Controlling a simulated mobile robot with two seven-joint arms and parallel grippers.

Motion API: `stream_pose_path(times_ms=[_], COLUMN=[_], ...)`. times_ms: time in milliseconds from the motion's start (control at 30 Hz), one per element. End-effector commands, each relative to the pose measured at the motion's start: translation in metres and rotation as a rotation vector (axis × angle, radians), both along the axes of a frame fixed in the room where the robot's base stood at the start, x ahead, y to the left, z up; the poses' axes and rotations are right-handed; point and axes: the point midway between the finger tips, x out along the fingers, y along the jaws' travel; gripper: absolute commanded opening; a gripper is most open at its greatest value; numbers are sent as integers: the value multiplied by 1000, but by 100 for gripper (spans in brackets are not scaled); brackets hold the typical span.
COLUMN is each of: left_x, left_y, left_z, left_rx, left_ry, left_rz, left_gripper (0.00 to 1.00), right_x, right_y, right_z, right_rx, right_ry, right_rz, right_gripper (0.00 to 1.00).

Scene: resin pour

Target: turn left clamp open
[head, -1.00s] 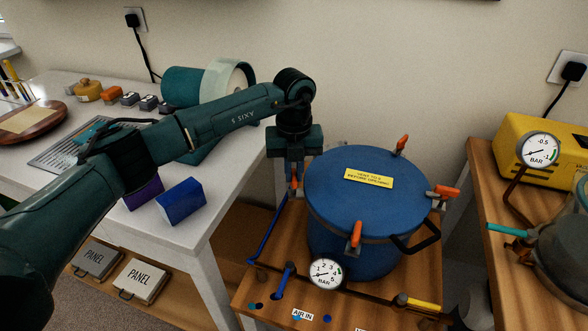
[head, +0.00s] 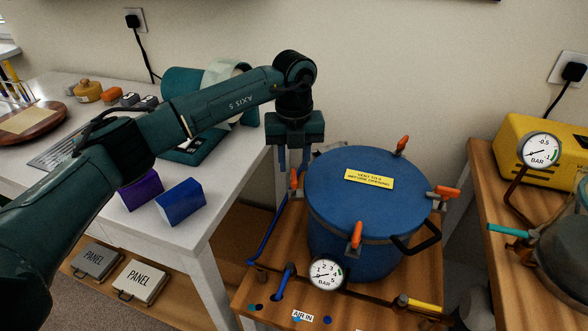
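The blue pressure pot (head: 355,225) stands on a wooden bench, its lid bearing a yellow label (head: 369,179). The left clamp (head: 294,180), with an orange handle standing roughly upright, is at the lid's left edge. My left gripper (head: 295,160) points down just above this clamp. Its two fingers are apart, with a gap between them and nothing visible held. The fingertips are close to the handle top; whether they touch it I cannot tell. Other orange-handled clamps are at the front (head: 356,235), right (head: 446,192) and back (head: 402,145) of the lid. My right gripper is not in view.
A pressure gauge (head: 326,274) and blue hose (head: 264,242) are in front of and left of the pot. A white table (head: 195,235) with purple and blue blocks (head: 181,202) is left. A yellow box (head: 545,150) with a gauge stands right.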

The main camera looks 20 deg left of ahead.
Motion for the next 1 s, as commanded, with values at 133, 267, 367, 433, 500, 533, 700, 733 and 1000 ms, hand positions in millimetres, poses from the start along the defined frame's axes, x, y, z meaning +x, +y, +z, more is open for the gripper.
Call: stream_pose_path(times_ms=[133, 267, 367, 433, 500, 533, 700, 733, 1000], left_x=[1, 1, 1, 1, 1, 0, 0, 0, -1], left_y=[0, 0, 0, 0, 0, 0, 0, 0, -10], left_z=[36, 64, 81, 89, 95, 97, 100, 100, 93], left_rx=[0, 0, -1, 0, 0, 1, 0, 0, -39], left_ry=[-6, -4, -4, -3, -2, -2, 0, 0, 0], left_rz=[1, 1, 1, 1, 1, 1, 0, 0, -26], left_gripper=[33, 33, 33, 33, 33, 33, 33, 33, 33], right_x=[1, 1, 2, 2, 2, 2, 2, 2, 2], right_y=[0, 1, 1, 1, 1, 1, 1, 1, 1], right_z=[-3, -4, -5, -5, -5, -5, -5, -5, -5], right_rx=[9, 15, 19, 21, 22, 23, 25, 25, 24], right_ry=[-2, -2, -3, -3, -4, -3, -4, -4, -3], right_rz=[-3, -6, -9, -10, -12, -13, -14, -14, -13], right_gripper=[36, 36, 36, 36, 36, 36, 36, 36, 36])
